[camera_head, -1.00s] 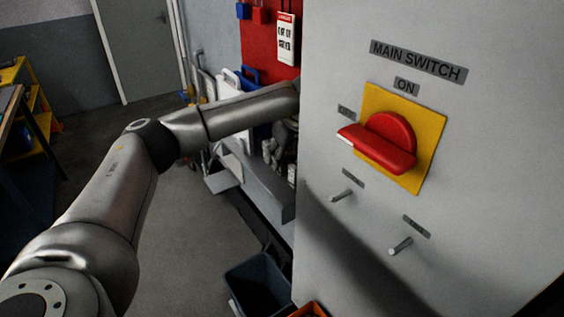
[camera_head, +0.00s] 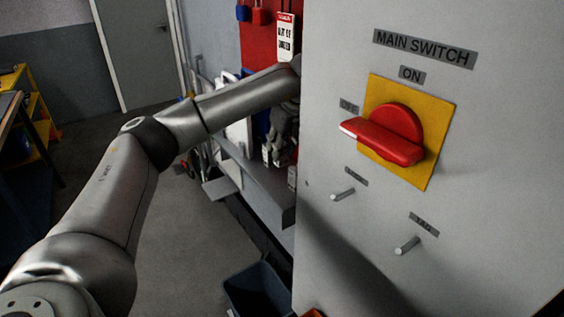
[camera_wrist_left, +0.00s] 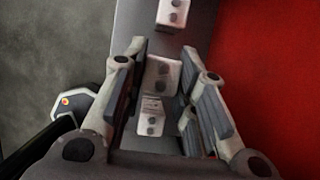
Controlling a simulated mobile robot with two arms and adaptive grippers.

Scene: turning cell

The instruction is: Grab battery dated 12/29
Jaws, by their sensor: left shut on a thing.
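One battery (camera_wrist_left: 160,75) and a smaller-looking battery (camera_wrist_left: 151,115) show between the fingers of my left gripper (camera_wrist_left: 165,85). The gripper is shut on a battery, but I cannot tell clearly which of these two. Another battery (camera_wrist_left: 173,12) sits beyond the fingertips. No date can be read on any of them. In the head view my left gripper (camera_head: 284,128) is partly hidden behind the cabinet edge, above the shelf. My right gripper is in neither view.
A grey cabinet (camera_head: 335,250) with a red main switch (camera_head: 390,135) and two pegs fills the right side. A grey shelf (camera_head: 255,185) runs along the wall behind it. A dark blue bin (camera_head: 258,287) stands on the floor. The floor at left centre is free.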

